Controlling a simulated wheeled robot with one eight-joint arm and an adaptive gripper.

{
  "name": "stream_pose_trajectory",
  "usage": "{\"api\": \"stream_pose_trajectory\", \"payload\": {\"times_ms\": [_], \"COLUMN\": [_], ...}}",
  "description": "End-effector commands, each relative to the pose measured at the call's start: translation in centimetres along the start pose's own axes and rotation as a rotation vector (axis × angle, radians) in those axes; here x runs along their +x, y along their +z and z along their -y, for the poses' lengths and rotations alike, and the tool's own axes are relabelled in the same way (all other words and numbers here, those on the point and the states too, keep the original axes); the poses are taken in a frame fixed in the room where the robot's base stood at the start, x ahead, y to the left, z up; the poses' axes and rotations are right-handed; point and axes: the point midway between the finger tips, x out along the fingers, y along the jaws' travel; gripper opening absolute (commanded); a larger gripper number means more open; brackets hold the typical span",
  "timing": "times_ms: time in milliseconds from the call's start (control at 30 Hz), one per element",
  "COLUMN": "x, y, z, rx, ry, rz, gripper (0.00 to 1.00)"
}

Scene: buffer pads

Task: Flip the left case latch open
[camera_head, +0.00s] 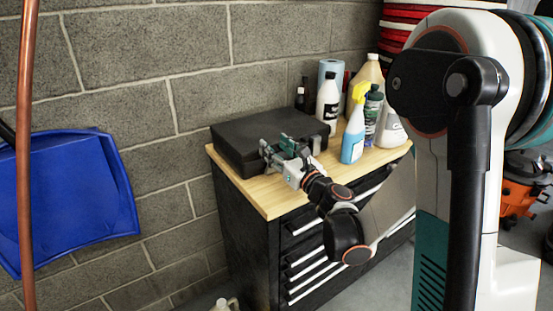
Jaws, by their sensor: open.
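A black case (246,129) lies closed and flat on the wooden top of a black cabinet, against the block wall. The left latch cannot be made out at this size. Part of the case front is hidden behind my gripper.
A blue spray bottle (353,135), a white bottle (327,102) and several other containers stand right of the case. The wooden top (262,196) is bare along its front left edge. Drawers with light handles (305,262) are below.

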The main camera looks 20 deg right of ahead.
Motion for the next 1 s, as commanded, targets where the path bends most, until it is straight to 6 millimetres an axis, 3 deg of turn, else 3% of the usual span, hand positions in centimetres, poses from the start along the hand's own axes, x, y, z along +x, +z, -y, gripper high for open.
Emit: {"api": "stream_pose_trajectory", "payload": {"times_ms": [200,400,767,833,1000], "x": [0.4,0.7,0.7,0.7,-0.5], "y": [3.1,4.6,5.0,5.0,5.5], "z": [0.0,0.0,0.0,0.0,-0.3], "rx": [0.000,0.000,0.000,0.000,-0.010], "ry": [0.000,0.000,0.000,0.001,0.020], "rz": [0.000,0.000,0.000,-0.001,-0.055], "gripper": [0.48,0.48,0.48,0.37,0.37]}}
